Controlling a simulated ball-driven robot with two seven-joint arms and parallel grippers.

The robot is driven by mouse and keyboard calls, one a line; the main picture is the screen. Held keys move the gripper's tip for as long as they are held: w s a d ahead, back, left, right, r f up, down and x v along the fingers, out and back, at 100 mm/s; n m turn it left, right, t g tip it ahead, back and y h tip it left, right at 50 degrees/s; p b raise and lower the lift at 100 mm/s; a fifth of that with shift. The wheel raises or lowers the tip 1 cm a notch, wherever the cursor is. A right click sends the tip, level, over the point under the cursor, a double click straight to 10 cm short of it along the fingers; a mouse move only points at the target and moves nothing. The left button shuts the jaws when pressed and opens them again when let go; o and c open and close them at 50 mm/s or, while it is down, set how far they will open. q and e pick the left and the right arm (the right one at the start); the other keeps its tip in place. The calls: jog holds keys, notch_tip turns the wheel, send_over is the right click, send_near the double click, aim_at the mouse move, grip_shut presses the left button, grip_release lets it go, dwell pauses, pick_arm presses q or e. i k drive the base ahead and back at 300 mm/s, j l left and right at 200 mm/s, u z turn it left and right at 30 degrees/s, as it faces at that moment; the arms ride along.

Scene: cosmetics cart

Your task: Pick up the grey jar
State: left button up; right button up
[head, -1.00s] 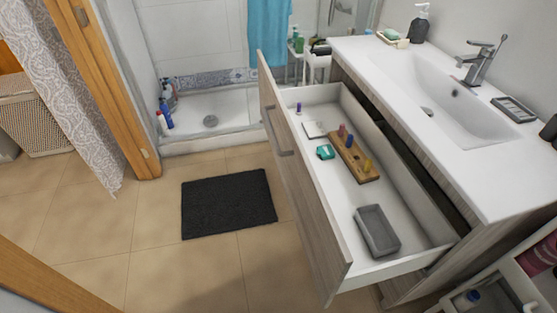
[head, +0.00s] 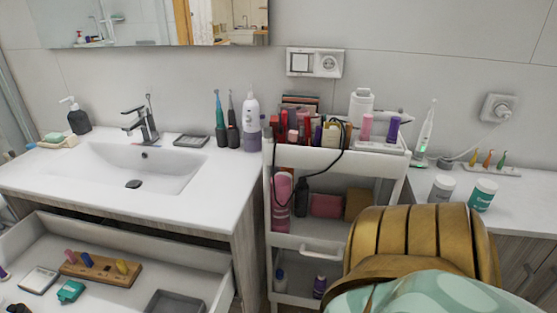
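Two small jars stand upright on the white counter at the right of the head view. The left one, a jar with a pale lid and a grey body (head: 441,188), best fits the grey jar. Just to its right stands a white-lidded jar with a teal body (head: 482,194). The two are close together but apart. Neither of my grippers shows in the head view, so what they hold cannot be seen.
A white cart (head: 315,254) full of cosmetics stands left of the jars. A gold ribbed object (head: 420,240) with pale green patterned cloth (head: 450,293) rises in front of the counter. An electric toothbrush (head: 424,135) stands behind the jars. An open drawer (head: 200,270) juts out below the sink.

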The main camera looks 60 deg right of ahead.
aim_at(443, 186)
jog(key=z, duration=3.1)
